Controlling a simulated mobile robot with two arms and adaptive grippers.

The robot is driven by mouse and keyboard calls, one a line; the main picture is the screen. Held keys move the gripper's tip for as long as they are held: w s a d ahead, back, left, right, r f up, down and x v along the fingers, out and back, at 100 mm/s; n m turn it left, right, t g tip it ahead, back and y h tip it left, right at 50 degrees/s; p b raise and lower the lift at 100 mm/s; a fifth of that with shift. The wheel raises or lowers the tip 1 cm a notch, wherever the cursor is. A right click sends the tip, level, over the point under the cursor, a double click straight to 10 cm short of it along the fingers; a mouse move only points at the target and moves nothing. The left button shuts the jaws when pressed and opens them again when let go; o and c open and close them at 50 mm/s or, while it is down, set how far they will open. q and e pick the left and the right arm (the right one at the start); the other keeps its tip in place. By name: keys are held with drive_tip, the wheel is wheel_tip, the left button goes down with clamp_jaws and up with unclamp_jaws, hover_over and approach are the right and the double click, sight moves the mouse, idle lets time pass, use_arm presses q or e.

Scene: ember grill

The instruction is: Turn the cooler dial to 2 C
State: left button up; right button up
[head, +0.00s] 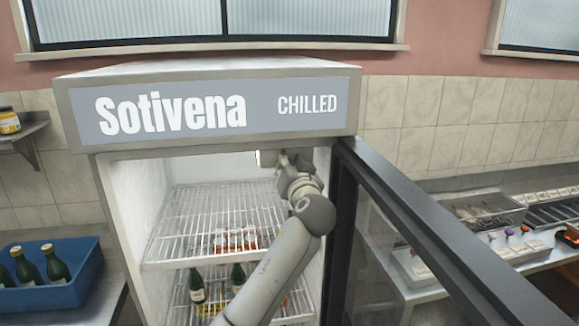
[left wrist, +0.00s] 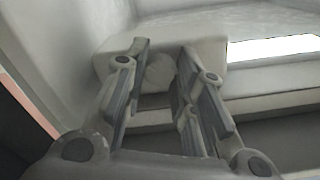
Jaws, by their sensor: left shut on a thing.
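The cooler (head: 75,110) stands open, with a "Sotivena CHILLED" sign across its top. My left gripper (head: 287,160) reaches inside, high up near the right wall. In the left wrist view, my left gripper (left wrist: 163,55) has its two fingers on either side of a pale round dial (left wrist: 159,73) and is shut on it. The dial sits on a pale housing (left wrist: 105,62) under the cooler's ceiling. Its markings and setting cannot be read; in the head view the gripper hides the dial. My right gripper is in neither view.
The cooler's dark-framed door (head: 400,205) is swung open to the right. Wire shelves (head: 190,225) hold bottles and packs below my arm. A light strip (left wrist: 275,47) glows beside the dial. A blue crate of bottles (head: 75,293) stands at left.

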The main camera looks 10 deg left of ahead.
use_arm(q)
drive_tip(key=o, duration=1)
drive_tip(key=shift+o, duration=0.2)
drive_tip(key=v, duration=1.2)
